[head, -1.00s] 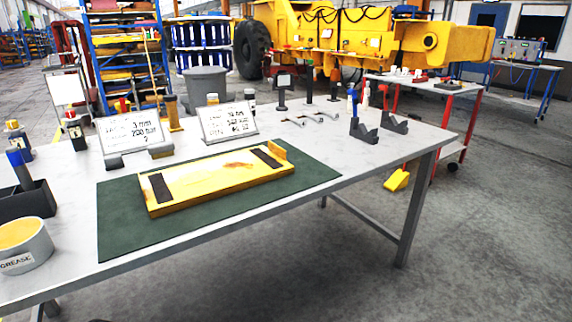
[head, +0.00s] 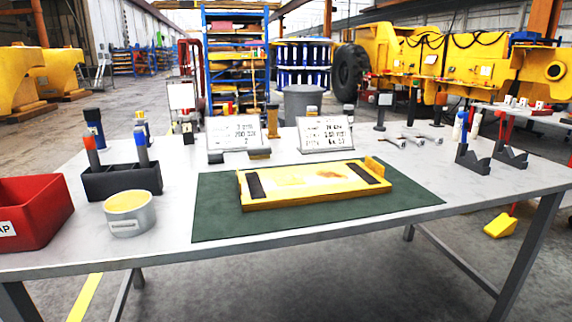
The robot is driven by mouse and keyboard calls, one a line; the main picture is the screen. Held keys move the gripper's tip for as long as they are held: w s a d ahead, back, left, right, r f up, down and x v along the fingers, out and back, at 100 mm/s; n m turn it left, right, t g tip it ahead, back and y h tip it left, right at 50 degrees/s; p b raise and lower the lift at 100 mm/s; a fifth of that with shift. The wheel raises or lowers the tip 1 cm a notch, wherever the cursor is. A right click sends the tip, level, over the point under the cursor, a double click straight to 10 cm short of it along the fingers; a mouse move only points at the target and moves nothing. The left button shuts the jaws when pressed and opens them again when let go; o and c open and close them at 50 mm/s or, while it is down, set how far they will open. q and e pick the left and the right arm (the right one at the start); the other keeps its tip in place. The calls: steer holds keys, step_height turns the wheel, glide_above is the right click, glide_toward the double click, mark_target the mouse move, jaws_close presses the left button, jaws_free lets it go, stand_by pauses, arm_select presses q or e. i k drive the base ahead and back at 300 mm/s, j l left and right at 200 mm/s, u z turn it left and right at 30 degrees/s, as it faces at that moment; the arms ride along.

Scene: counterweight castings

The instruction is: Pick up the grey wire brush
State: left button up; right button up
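I cannot surely make out a grey wire brush in the head view. Two small dark grey blocks sit at the foot of the left sign, a left one (head: 215,157) and a right one (head: 259,154); I cannot tell whether either is a brush or part of the stand. Neither of my grippers is in view.
The white table (head: 400,235) holds a green mat (head: 215,222) with a yellow plate (head: 315,185). At left stand a red bin (head: 35,218), a black caddy (head: 120,183) and a grease tub (head: 128,222). Dark V-blocks (head: 472,158) stand at right.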

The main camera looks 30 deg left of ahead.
mark_target(255, 153)
steer(key=u, duration=1.25)
